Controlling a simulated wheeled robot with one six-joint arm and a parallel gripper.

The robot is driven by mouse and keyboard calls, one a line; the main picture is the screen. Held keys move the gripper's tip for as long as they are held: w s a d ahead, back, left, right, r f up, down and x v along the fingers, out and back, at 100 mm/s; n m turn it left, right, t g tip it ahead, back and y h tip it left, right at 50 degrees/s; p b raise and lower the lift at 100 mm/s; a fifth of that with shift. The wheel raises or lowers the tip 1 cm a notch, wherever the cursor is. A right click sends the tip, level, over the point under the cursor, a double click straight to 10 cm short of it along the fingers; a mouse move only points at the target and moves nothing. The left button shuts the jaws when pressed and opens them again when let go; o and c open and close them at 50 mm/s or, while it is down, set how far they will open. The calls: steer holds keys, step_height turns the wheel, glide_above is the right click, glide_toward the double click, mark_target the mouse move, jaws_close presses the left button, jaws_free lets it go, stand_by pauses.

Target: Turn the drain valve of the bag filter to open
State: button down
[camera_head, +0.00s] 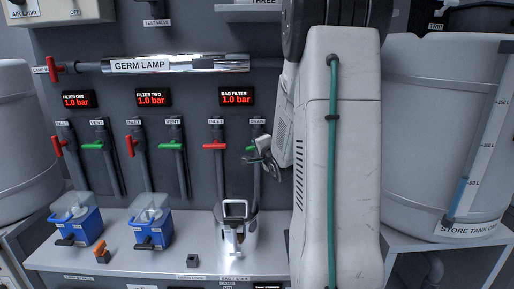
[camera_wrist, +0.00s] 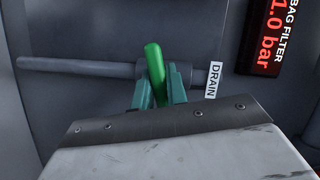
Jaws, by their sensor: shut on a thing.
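The drain valve's green handle (camera_wrist: 155,68) stands between the two teal fingers of my gripper (camera_wrist: 158,92) in the wrist view, a little tilted against the grey pipe (camera_wrist: 85,68) behind it. The fingers are shut on the handle. The DRAIN label (camera_wrist: 213,80) is just right of the fingers. In the head view my gripper (camera_head: 262,158) is at the drain pipe under the bag filter display (camera_head: 236,98), which reads 1.0 bar. Only a small green end of the drain handle (camera_head: 250,148) shows there; my gripper and arm hide the rest.
The red bag filter inlet handle (camera_head: 215,145) lies crosswise just left of the drain. Further left are a green vent handle (camera_head: 171,146) and other valves. A steel bag filter vessel (camera_head: 248,243) stands on the shelf below. A large store tank (camera_head: 435,130) is at right.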

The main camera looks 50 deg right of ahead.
steer(key=n+g, duration=0.1)
steer(key=n, duration=0.1)
steer(key=n+g, duration=0.2)
steer(key=n, duration=0.1)
steer(key=shift+n+h, duration=0.3)
steer(key=shift+n+g+h, duration=0.4)
steer(key=shift+n+g, duration=0.4)
steer(key=shift+n, duration=0.4)
steer(key=shift+n+g+h, duration=0.4)
steer(key=shift+n+g, duration=0.2)
steer(key=shift+n, duration=0.4)
steer(key=c, duration=1.4)
jaws_free()
steer(key=shift+s, duration=0.1)
